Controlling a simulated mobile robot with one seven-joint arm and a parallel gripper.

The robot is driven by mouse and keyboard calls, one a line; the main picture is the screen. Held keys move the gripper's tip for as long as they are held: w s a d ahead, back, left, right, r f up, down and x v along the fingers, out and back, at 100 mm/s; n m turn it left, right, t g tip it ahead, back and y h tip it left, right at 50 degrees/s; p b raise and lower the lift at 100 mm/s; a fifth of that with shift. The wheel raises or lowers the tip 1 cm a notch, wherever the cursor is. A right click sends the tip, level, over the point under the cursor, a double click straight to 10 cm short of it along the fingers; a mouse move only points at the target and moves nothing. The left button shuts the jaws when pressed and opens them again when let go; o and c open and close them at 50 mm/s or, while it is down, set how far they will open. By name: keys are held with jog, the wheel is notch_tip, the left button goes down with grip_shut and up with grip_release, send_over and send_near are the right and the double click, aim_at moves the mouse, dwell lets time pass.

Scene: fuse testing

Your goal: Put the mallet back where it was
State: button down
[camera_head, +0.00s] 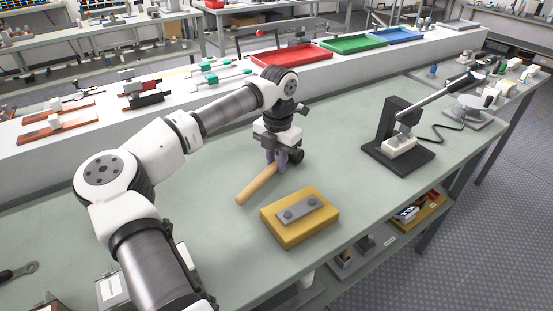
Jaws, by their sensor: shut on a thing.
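The mallet (257,185) has a light wooden handle that points to the lower left and a dark head (295,156) at its right end. My gripper (276,160) points down at the middle of the table and is shut on the mallet's handle close to the head. The mallet is at or just above the green table top (200,232); I cannot tell whether it touches. The fingers hide part of the handle.
A yellow block (272,228) with a grey metal plate (300,208) lies just in front of the mallet. A black stand with a lever arm (398,150) is to the right. Red (292,56), green (353,44) and blue (395,36) trays line the raised back shelf. Table between mallet and stand is clear.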

jog(key=shift+f, duration=0.15)
jog(key=c, duration=1.2)
grip_release()
